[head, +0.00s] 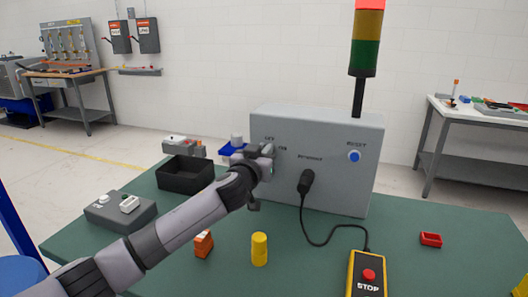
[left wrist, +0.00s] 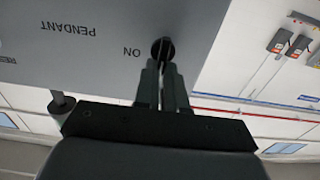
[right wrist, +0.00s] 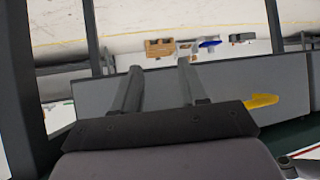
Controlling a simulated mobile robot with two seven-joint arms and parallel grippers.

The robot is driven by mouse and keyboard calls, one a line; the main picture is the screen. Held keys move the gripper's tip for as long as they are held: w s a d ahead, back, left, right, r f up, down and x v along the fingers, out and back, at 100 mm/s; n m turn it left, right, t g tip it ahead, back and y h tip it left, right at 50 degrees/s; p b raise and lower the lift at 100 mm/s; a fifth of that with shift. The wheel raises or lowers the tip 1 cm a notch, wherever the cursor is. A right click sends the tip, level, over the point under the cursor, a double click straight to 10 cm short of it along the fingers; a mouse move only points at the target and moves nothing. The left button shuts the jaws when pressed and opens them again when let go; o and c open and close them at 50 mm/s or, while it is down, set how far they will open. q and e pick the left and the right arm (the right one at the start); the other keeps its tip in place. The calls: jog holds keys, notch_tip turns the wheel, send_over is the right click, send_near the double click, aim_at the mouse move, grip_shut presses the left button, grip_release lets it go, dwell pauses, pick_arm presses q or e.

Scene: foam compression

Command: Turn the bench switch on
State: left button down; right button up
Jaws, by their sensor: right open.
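The bench switch is a small dark round knob (left wrist: 163,48) on the front of the grey control box (head: 330,180), with the word ON printed beside it in the left wrist view. My left gripper (head: 270,152) is at the upper left of the box front and hides the switch in the head view. In the left wrist view its two fingers (left wrist: 163,68) are close together, their tips on the knob's grip. My right gripper (right wrist: 157,80) is open, with nothing between its fingers; it is outside the head view.
A black plug (head: 306,181) with a cable runs to the yellow STOP pendant (head: 368,276). A blue RESET button (head: 354,156) is on the box.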

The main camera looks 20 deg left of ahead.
pick_arm(q)
jog(key=shift+m, duration=0.4)
jog(key=m, duration=0.2)
jog(key=d+m+p, duration=0.1)
jog(key=m, duration=0.5)
jog(key=shift+d+f+p, duration=0.15)
jog(key=shift+f+p, duration=0.15)
jog(key=shift+p, duration=0.05)
jog(key=m, duration=0.4)
jog(key=shift+d+f+m, duration=0.15)
jog(key=shift+f+m, duration=0.15)
jog(key=shift+m, duration=0.1)
jog(key=m, duration=0.4)
jog(key=shift+f, duration=0.3)
jog(key=shift+m, duration=0.3)
jog(key=c, duration=1.2)
grip_release()
jog(key=shift+s, duration=0.15)
